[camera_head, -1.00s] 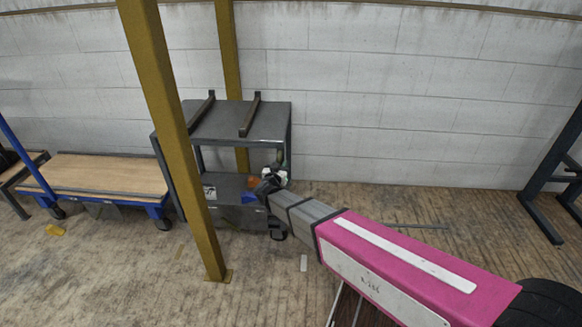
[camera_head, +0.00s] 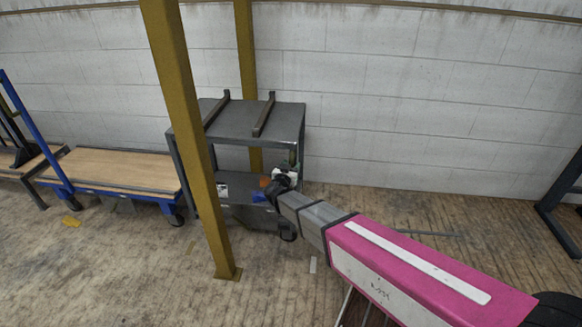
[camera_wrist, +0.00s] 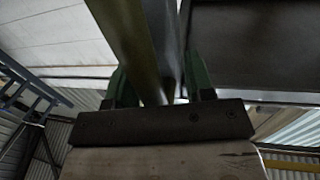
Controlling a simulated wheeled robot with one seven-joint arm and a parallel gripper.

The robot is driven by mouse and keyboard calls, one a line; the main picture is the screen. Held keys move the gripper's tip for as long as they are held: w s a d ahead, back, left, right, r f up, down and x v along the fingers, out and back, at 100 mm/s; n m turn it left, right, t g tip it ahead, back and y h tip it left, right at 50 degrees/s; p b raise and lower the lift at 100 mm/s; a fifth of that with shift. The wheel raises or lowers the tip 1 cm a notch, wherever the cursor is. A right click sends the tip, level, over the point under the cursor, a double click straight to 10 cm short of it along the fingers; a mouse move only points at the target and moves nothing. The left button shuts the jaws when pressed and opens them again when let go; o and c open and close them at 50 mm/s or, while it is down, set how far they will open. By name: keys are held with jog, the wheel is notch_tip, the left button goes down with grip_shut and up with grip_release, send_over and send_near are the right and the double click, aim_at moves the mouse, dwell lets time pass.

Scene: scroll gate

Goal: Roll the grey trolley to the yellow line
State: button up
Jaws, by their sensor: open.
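The grey trolley (camera_head: 245,122) stands by the back wall in the head view, upright, with a top shelf and a lower shelf. A yellow post hides part of its left side. My gripper (camera_head: 284,177) is at its right front side, just below the top shelf, by the right upright. In the wrist view my gripper (camera_wrist: 160,92) has its two green fingers apart, with bars running up between them. One may be a trolley upright; I cannot tell whether the fingers touch it. I cannot make out a yellow line on the floor.
A front yellow post (camera_head: 190,140) stands before the trolley and another yellow post (camera_head: 247,70) behind it. A flat wooden cart (camera_head: 115,168) with a blue frame is on the left. A dark steel frame (camera_head: 562,205) stands at the far right. The floor between is mostly clear.

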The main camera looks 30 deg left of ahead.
jog(key=s+d, duration=0.1)
jog(key=s, duration=0.9)
jog(key=shift+s+d, duration=0.2)
jog(key=shift+d, duration=0.05)
